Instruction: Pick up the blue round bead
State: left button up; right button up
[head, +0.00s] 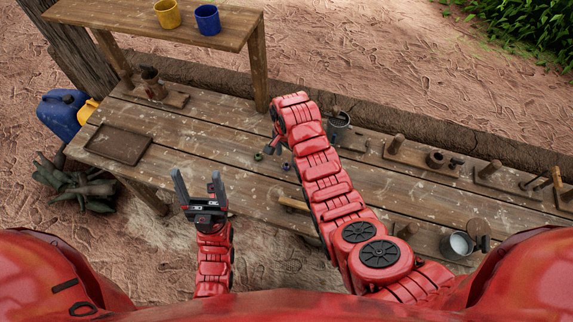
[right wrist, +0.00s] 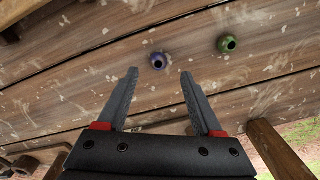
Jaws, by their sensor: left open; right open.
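The blue round bead (right wrist: 158,60) lies on the wooden bench, just beyond my right gripper's fingertips in the right wrist view. It looks small and bluish-purple, with a dark hole. In the head view the blue bead (head: 286,166) sits just left of my right arm. My right gripper (right wrist: 159,74) is open and empty, its fingers spread either side of the line to the bead. In the head view it is mostly hidden by my arm. A green bead (right wrist: 227,43) lies to the right of the blue one. My left gripper (head: 197,175) is open and empty, in front of the bench.
A flat tray (head: 118,144) lies on the bench's left. A metal bucket (head: 338,125) and several wooden tools stand to the right of my right arm. A raised shelf (head: 150,20) at the back holds a yellow cup (head: 167,14) and a blue cup (head: 207,20).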

aim_at(287, 164)
jog(key=f, duration=0.1)
jog(key=f+p, duration=0.1)
jog(key=shift+s+f, duration=0.25)
jog(key=shift+f, duration=0.15)
jog(key=shift+f+p, duration=0.35)
jog(key=shift+f, duration=0.4)
grip_shut()
